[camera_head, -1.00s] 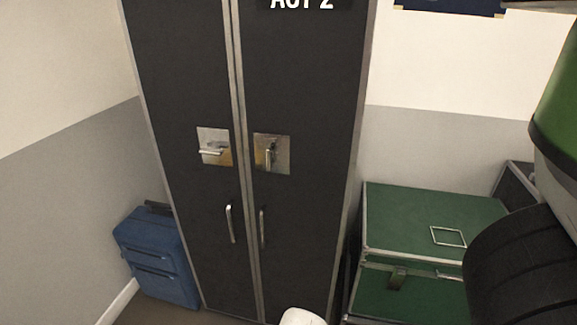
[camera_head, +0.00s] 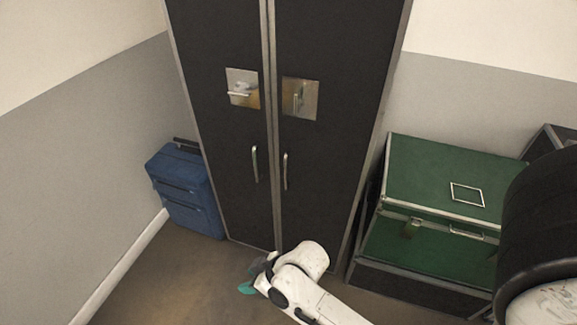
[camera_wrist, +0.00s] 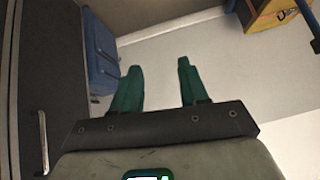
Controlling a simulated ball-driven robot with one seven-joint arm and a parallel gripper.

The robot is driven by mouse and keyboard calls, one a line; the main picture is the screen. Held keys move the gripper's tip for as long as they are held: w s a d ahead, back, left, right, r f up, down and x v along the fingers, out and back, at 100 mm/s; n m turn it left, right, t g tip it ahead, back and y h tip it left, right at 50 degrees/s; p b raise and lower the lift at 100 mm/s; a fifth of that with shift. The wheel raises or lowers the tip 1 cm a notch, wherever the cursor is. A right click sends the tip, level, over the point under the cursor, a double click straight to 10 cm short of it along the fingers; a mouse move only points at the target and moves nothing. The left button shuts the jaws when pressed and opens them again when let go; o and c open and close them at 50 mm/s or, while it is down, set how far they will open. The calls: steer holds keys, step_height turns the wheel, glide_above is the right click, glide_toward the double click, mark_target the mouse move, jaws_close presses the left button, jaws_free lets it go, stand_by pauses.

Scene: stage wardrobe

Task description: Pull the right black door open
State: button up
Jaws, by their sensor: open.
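The right black door (camera_head: 335,110) of a tall cabinet is shut, flush beside the left black door (camera_head: 220,50). It has a thin upright pull handle (camera_head: 286,172) low down near the middle seam. Above it is a metal latch plate (camera_head: 300,99) with its lever upright. My gripper (camera_head: 247,286) is low in front of the cabinet, below the handles and touching neither. In the wrist view my gripper (camera_wrist: 158,82) shows two green fingers spread apart with nothing between them. A black door with a handle (camera_wrist: 42,142) is at its left edge; I cannot tell which door.
The left door has its own handle (camera_head: 255,163) and a latch plate (camera_head: 242,89) with its lever level. A blue suitcase (camera_head: 187,190) stands left of the cabinet. A green case (camera_head: 440,180) stands close on the right. The floor (camera_head: 150,280) in front is clear at left.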

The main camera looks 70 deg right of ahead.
steer(key=w+d+t, duration=0.1)
steer(key=w+d+r+t+p, duration=0.1)
steer(key=w, duration=0.1)
steer(key=w+d+m+t+h, duration=0.1)
steer(key=d, duration=0.1)
steer(key=shift+w+d+r, duration=0.1)
steer(key=shift+w+r, duration=0.15)
steer(key=m+h+p, duration=0.4)
steer(key=m+h, duration=0.5)
steer(key=h, duration=0.6)
glide_toward(286, 172)
steer(key=b+x, duration=0.2)
steer(key=x, duration=0.7)
steer(key=shift+b, duration=0.3)
steer(key=shift+c, duration=0.6)
jaws_close()
